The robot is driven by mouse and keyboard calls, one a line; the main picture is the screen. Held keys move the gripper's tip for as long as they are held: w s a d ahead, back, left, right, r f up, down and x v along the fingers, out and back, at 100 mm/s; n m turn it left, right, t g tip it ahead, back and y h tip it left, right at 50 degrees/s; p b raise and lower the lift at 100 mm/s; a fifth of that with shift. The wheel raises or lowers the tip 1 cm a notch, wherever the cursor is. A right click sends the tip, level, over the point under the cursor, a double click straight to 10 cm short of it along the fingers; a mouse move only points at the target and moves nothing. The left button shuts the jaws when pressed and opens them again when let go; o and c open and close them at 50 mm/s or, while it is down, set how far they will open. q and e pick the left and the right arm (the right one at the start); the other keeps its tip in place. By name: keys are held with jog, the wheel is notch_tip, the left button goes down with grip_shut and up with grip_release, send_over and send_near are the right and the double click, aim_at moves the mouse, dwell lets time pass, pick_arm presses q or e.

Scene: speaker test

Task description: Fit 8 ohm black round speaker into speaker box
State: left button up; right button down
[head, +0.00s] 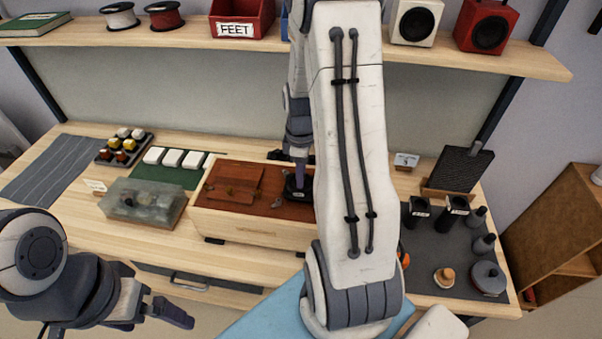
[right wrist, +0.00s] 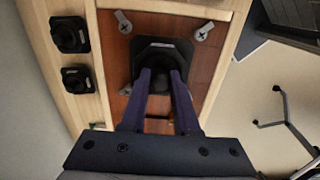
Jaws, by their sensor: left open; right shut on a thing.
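The speaker box (head: 225,222) is a pale wooden box with a red-brown inside, lying on the bench in the middle of the head view. My right gripper (right wrist: 160,76) is shut on the middle part of a black speaker (right wrist: 165,46), over the red-brown surface (right wrist: 117,55). The speaker has a squarish flange with cut corners and a small label too small to read. I cannot tell whether it touches the surface. My left gripper (head: 165,309) is open and empty, in front of the bench.
Grey metal clips (right wrist: 124,22) lie around the speaker. Two more black speakers (right wrist: 69,34) sit on pale wood at left. A clear bin (head: 145,201) stands left of the box. A dark mat (head: 440,245) at right holds black cups and grey cylinders.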

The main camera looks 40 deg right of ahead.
jog(key=shift+f+b, duration=0.65)
jog(key=shift+f, duration=0.5)
dwell(1.6)
jog(key=c, duration=0.6)
grip_release()
notch_tip(320, 180, up, 11)
jog(key=shift+f+b, duration=0.2)
jog(key=shift+b, duration=0.3)
jog(key=shift+a, duration=0.15)
jog(key=s+a+r, duration=0.1)
jog(key=a, duration=0.9)
jog(key=s+a+r, duration=0.1)
jog(key=s+a, duration=0.1)
jog(key=a, duration=0.7)
jog(key=shift+m+y, duration=0.4)
jog(key=shift+y, duration=0.1)
jog(key=s+a, duration=0.7)
jog(key=s, duration=0.2)
jog(key=s+a, duration=0.4)
jog(key=shift+s+a+r, duration=0.15)
jog(key=shift+a, duration=0.2)
